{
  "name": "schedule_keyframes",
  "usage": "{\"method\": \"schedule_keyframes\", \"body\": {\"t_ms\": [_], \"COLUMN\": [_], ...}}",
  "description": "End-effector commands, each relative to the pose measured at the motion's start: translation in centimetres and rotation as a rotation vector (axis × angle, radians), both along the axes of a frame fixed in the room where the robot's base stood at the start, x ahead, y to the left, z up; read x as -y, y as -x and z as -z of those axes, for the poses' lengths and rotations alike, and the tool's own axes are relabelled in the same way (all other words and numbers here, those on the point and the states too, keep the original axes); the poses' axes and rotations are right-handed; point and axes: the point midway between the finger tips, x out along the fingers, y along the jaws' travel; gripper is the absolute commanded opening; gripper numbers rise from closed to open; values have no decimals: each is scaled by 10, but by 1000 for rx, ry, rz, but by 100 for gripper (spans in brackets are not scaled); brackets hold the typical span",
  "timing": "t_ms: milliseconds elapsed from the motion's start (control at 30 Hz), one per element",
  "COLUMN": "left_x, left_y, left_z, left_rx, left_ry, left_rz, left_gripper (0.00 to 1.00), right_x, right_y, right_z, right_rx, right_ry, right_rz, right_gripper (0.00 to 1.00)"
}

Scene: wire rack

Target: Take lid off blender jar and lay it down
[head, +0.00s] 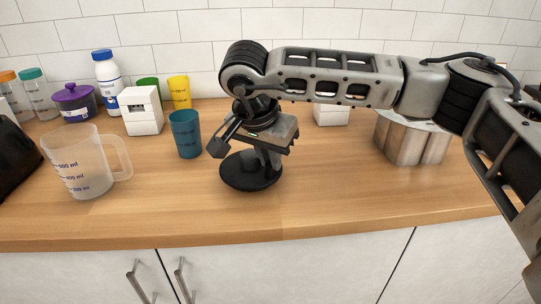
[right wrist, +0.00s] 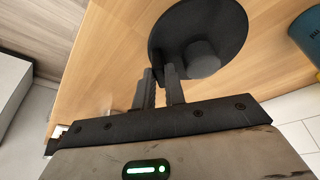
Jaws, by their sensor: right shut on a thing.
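The lid (head: 238,180) is a black round disc low at the wooden counter. In the right wrist view the lid (right wrist: 224,22) shows its raised round knob. My right gripper (head: 254,150) reaches down over it. In the right wrist view my right gripper (right wrist: 160,78) has its two fingers close together at the lid's edge, shut on it; the exact grip is partly hidden. I cannot tell whether the lid fully touches the counter. A clear open-topped jar (head: 85,165) with a handle and ml marks stands at the left. My left gripper is not in view.
A dark blue cup (head: 185,135) stands left of the lid and shows in the right wrist view (right wrist: 308,35). Behind are a white box (head: 142,112), bottles and a purple-lidded pot (head: 76,103). A shiny metal container (head: 405,140) stands right. The front counter (head: 340,195) is clear.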

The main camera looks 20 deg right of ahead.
Motion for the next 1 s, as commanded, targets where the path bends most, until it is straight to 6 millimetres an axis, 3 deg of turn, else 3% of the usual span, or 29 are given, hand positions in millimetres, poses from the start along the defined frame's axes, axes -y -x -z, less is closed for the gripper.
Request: {"method": "schedule_keyframes", "body": {"t_ms": [1000], "left_x": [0], "left_y": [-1], "left_z": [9], "left_rx": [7], "left_ry": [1], "left_rz": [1], "left_gripper": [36], "right_x": [0], "right_y": [0], "right_z": [14], "right_rx": [1], "right_ry": [-1], "right_rz": [1], "right_gripper": [0]}}
